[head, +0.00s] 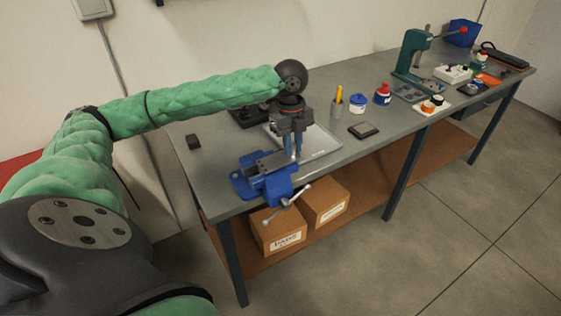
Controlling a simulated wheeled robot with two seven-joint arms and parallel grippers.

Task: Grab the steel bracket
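My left arm reaches in from the left over the workbench, and my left gripper (294,157) points down just behind and to the right of the blue vise (263,186). Its two blue-tinted fingers are close together, and I cannot tell whether they are shut or have something between them. A grey metal piece lies along the top of the vise, left of the fingers. I cannot make out for sure which piece is the steel bracket. A pale flat tray (319,148) lies behind and right of the gripper. My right gripper is not in view.
On the workbench (213,186), a pen cup (337,109), a blue jar (357,103), a red-capped bottle (382,94) and a dark flat block (364,130) stand to the right. A green press (411,55) is farther back. Cardboard boxes (278,231) sit on the lower shelf.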

